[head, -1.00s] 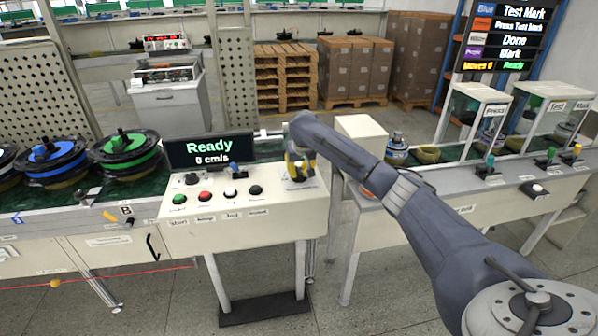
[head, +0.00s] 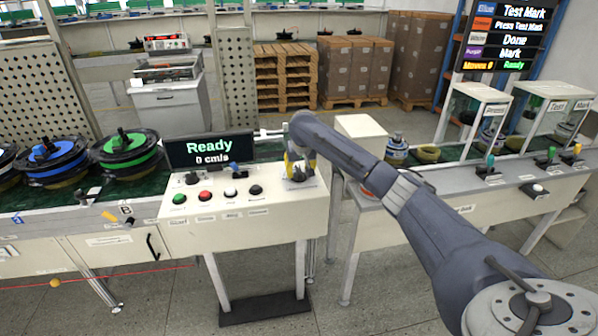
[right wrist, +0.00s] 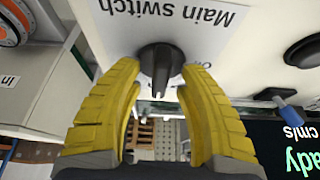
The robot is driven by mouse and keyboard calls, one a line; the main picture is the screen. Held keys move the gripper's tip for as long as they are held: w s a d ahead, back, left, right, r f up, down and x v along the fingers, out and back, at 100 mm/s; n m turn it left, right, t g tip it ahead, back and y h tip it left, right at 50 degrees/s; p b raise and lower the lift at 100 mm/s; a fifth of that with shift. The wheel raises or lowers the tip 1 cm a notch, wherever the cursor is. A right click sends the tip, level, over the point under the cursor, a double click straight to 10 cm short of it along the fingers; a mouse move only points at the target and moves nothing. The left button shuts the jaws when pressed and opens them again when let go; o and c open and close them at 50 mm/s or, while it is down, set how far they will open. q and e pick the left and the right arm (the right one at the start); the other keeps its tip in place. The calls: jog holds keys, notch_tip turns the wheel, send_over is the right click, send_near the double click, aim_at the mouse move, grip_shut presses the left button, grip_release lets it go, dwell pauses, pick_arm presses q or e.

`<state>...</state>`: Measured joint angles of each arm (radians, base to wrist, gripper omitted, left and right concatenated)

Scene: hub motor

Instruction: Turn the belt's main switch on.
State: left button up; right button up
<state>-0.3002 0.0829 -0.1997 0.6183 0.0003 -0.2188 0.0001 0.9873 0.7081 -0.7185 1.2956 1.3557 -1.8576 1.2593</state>
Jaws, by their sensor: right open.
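The main switch is a black rotary knob (right wrist: 161,68) on a white label reading "Main switch" (right wrist: 185,18), seen upside down in the right wrist view. In the head view the label (head: 305,183) shows at the right end of the control panel, and the knob is largely hidden by my gripper. My right gripper (right wrist: 160,95) has yellow fingers, open, one on each side of the knob; I cannot tell whether they touch it. It also shows in the head view (head: 299,174), pointing down at the panel. My left gripper is not in view.
The control panel (head: 240,230) carries a green button (head: 180,198), a red button (head: 205,195), more knobs and a blue-tipped lever. A display (head: 210,150) reads "Ready, 0 cm/s". Wheel hubs (head: 127,152) sit on the belt at left. A white box (head: 362,137) stands right of my gripper.

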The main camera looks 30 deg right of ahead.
jog(key=v, duration=1.2)
jog(key=shift+s+f, duration=0.1)
